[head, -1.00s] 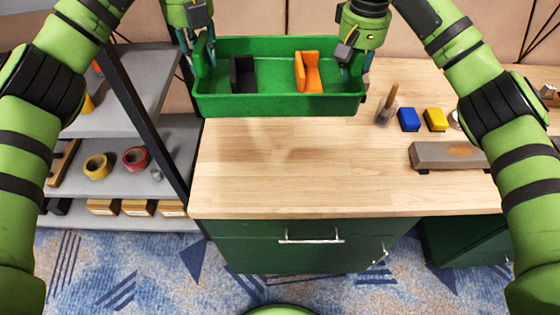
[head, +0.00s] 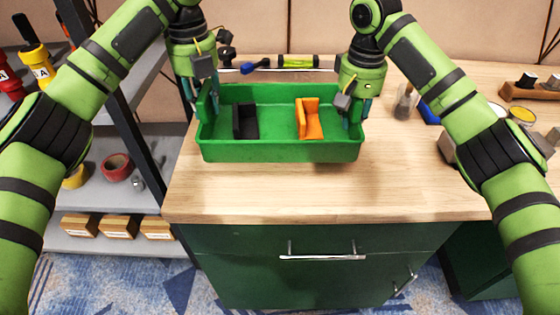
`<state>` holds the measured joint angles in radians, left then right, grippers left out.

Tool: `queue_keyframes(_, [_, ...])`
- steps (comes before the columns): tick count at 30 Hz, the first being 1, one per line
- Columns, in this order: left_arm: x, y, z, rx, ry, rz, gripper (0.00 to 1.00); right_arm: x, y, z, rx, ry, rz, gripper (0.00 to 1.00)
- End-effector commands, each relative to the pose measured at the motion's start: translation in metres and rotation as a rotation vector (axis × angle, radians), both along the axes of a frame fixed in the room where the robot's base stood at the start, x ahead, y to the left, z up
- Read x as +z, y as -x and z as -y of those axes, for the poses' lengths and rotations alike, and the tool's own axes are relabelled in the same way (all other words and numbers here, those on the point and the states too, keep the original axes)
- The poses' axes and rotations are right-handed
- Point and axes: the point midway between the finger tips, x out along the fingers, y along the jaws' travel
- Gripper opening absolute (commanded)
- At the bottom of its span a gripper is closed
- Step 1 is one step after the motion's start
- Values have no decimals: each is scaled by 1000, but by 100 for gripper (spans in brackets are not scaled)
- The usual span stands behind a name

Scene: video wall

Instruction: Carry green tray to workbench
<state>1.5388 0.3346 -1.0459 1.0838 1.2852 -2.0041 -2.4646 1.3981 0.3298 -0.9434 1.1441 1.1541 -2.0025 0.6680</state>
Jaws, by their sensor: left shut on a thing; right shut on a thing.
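The green tray (head: 280,152) is level over the left part of the wooden workbench top (head: 270,193). Whether it touches the wood or hangs just above it I cannot tell. A black angled piece (head: 245,121) and an orange angled piece (head: 309,119) stand inside the tray. My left gripper (head: 196,105) is shut on the tray's left end. My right gripper (head: 355,110) is shut on its right end. The fingertips are partly hidden by the tray walls.
Behind the tray lie a spirit level (head: 298,62) and a blue-handled tool (head: 257,67). A brush (head: 405,100) and a blue block (head: 428,113) stand to the right, partly behind my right arm. A grey shelf (head: 100,200) with tape rolls and boxes is at left. The front wood is clear.

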Motion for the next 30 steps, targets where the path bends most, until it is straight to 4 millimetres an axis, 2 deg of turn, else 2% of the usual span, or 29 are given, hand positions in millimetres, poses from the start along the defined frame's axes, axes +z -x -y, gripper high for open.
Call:
queue_keyframes(1, [-2,0,-6,12,-10,-1,0,-2,-1,6,-12,9,0,0])
queue_keyframes(17, [-6,0,-6,12,-11,-2,0,-6,-1,6,-12,9,-1,0])
queue_keyframes(30, [-33,0,-6,12,-11,-2,0,-33,-1,6,-12,9,-1,0])
